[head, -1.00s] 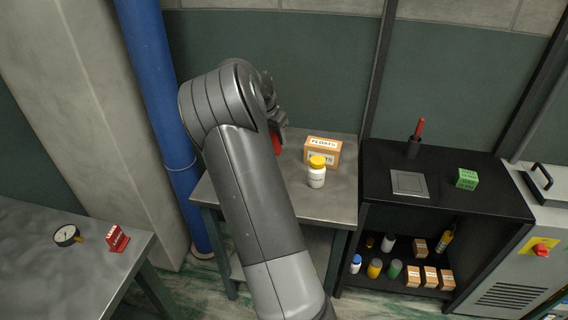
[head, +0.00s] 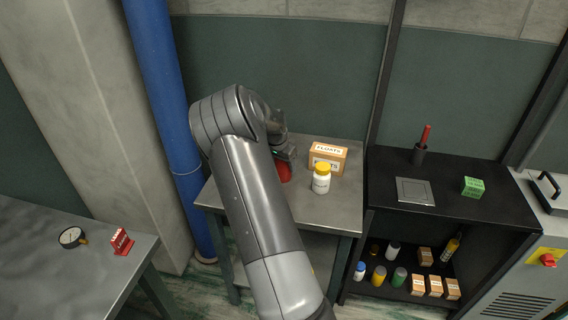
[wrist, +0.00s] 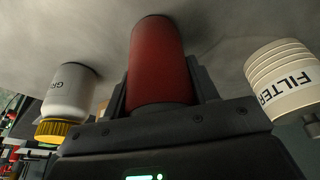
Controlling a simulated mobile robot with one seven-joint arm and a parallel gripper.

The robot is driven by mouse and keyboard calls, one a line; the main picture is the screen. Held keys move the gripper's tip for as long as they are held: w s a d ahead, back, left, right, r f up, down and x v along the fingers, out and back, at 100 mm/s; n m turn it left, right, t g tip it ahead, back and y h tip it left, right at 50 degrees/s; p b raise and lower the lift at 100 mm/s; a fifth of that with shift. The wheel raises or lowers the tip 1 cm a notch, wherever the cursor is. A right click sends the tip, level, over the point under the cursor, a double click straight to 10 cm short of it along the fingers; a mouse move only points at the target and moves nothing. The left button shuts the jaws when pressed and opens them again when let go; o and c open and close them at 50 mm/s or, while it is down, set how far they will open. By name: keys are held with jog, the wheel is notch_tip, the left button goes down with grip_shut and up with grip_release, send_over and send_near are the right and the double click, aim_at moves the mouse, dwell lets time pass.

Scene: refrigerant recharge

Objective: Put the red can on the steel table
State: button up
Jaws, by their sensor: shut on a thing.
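The red can (head: 285,172) is between the fingers of my gripper (head: 287,157), at the back left part of the steel table (head: 335,215). My arm hides part of the can in the head view. In the wrist view, which shows the scene upside down, the shut fingers hold the can (wrist: 160,62) by its sides. Its far end is at or very near the grey tabletop (wrist: 225,25); I cannot tell whether it touches.
A white jar with a yellow lid (head: 321,180) and cardboard boxes (head: 328,154) stand right of the can. A cream filter canister (wrist: 283,80) is on its other side. A black shelf unit (head: 465,213) stands right, a blue pipe (head: 165,100) left. The table's front right is clear.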

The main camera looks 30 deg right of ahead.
jog(key=o, duration=1.2)
jog(key=shift+f, duration=0.1)
jog(key=v, duration=1.2)
jog(key=s+a+r+n+t+y, duration=0.1)
jog(key=s+a+r+n+y, duration=0.15)
jog(key=s+a+r, duration=0.65)
jog(key=s+a+r+n+t, duration=0.1)
jog(key=s+a+n, duration=0.4)
jog(key=s+a, duration=0.4)
jog(key=s+a+r+n+t, duration=0.2)
jog(key=s+a+n, duration=0.4)
jog(key=s, duration=1)
jog(key=a, duration=0.3)
jog(key=shift+a+y, duration=0.3)
jog(key=shift+y, duration=0.05)
